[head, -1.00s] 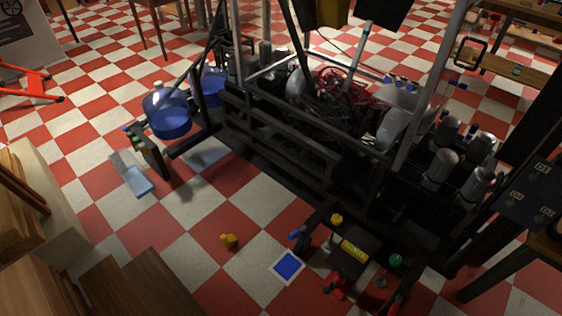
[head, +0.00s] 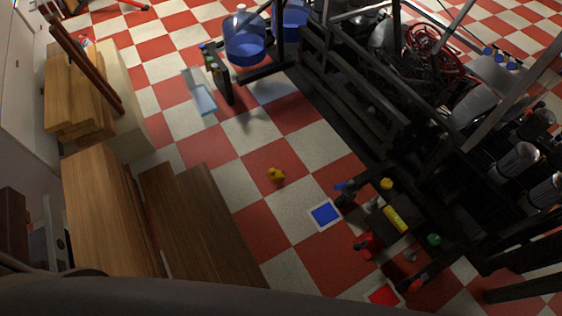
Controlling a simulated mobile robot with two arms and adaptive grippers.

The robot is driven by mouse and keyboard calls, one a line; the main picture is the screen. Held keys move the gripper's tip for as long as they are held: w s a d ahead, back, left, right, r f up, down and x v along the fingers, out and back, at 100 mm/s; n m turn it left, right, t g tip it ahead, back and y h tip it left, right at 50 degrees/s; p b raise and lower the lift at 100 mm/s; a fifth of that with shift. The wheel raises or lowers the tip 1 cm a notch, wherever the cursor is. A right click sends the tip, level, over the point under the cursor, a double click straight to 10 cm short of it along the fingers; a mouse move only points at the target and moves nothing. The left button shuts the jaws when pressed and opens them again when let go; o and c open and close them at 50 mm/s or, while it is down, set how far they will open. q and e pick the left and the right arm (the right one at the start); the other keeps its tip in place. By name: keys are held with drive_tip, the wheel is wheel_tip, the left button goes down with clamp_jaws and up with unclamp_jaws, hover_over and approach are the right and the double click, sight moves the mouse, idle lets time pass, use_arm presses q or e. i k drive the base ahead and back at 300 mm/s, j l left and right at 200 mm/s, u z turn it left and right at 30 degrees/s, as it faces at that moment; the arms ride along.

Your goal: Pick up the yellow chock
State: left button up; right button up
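A small yellow chock (head: 276,175) lies on the red and white checkered floor, near the middle of the head view. It is on a red tile, with open floor around it. Neither of my grippers shows in the head view. A dark curved shape along the bottom edge hides the nearest part of the scene.
A blue square with a white border (head: 325,214) lies right of the chock, a red one (head: 383,295) at the bottom. A dark metal frame (head: 350,100) with machinery fills the right. Wooden steps (head: 195,215) stand at left. A blue-liquid jar (head: 245,42) stands behind.

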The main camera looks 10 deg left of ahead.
sight(275, 176)
drive_tip(key=z, duration=0.6)
drive_tip(key=i+j+z, duration=0.1)
drive_tip(key=j+z, duration=0.2)
drive_tip(key=z, duration=0.15)
drive_tip(key=j+z, duration=0.4)
drive_tip(key=i+j+z, duration=0.1)
drive_tip(key=z, duration=0.35)
drive_tip(key=j+z, duration=0.4)
drive_tip(key=k, duration=0.05)
